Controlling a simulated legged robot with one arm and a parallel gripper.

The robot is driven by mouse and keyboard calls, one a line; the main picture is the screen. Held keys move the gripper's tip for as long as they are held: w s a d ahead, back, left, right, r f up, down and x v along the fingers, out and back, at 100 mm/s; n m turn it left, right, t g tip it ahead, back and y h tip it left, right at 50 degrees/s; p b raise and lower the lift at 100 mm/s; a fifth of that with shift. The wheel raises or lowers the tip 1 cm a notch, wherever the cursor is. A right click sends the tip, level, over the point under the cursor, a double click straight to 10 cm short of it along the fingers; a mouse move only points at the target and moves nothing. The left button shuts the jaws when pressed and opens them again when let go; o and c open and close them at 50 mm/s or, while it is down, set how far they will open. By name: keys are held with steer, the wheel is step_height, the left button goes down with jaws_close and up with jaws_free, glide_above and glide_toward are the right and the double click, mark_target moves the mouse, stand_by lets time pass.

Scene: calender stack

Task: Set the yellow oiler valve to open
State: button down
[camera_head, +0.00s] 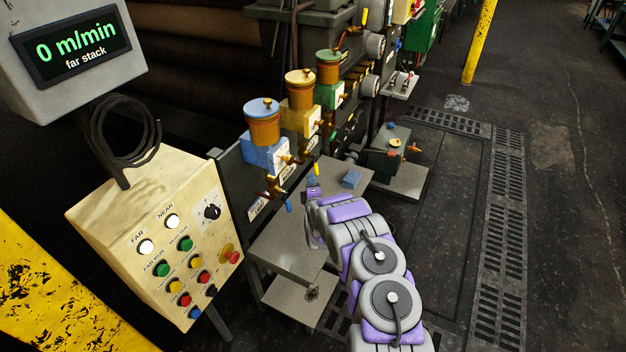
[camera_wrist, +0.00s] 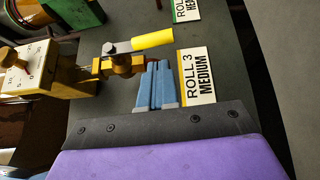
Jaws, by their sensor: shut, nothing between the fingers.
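The yellow oiler has an amber cup on a yellow block (camera_head: 299,119), between the blue and green oilers in the head view. Its block (camera_wrist: 28,88) also shows at the left of the wrist view. A brass valve (camera_wrist: 122,64) carries a grey lever with a yellow handle (camera_wrist: 153,40). The handle points away from the block, roughly along the valve; in the head view the handle (camera_head: 316,169) hangs downward. My gripper (camera_wrist: 157,66) is shut and empty, its blue fingertips close beside the valve and handle. I cannot tell whether they touch. My gripper (camera_head: 313,183) is small in the head view.
A "ROLL 3 MEDIUM" label (camera_wrist: 199,78) is right of the fingers. The blue oiler (camera_head: 264,150) with its blue handle (camera_head: 289,206) and the green oiler (camera_head: 329,92) flank the yellow one. A button console (camera_head: 155,235) stands left. A grey shelf (camera_head: 290,250) lies below.

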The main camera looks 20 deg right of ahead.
steer(key=w+a+p+v, duration=0.1)
steer(key=a+p+v, duration=0.1)
steer(key=v, duration=0.9)
step_height(320, 180, up, 6)
steer(key=w+d+m+g, duration=0.1)
steer(key=d+m+g, duration=0.1)
steer(key=g, duration=0.1)
steer(key=s+a+r+m+g+y, duration=0.2)
steer(key=a+r+m+g, duration=0.1)
steer(key=a+r, duration=0.25)
steer(key=s+a+r+m+g+y, duration=0.1)
steer(key=s+a+r+m+g, duration=0.15)
steer(key=s+a+r, duration=0.4)
steer(key=s+a+r+m+g+y, duration=0.1)
steer(key=s+r+m+g, duration=0.15)
steer(key=s, duration=0.75)
steer(key=s+a+r+m+g, duration=0.1)
steer(key=s+a+r+g, duration=0.2)
steer(key=s+r, duration=0.35)
steer(key=s+a+r+m+g, duration=0.1)
steer(key=s+a+r+g, duration=0.1)
steer(key=s, duration=1.2)
steer(key=s+a+r+m+g+y, duration=0.1)
steer(key=s+a+r+m+g, duration=0.1)
steer(key=s, duration=1.2)
steer(key=shift+m+g+y, duration=0.3)
steer(key=shift+g, duration=0.3)
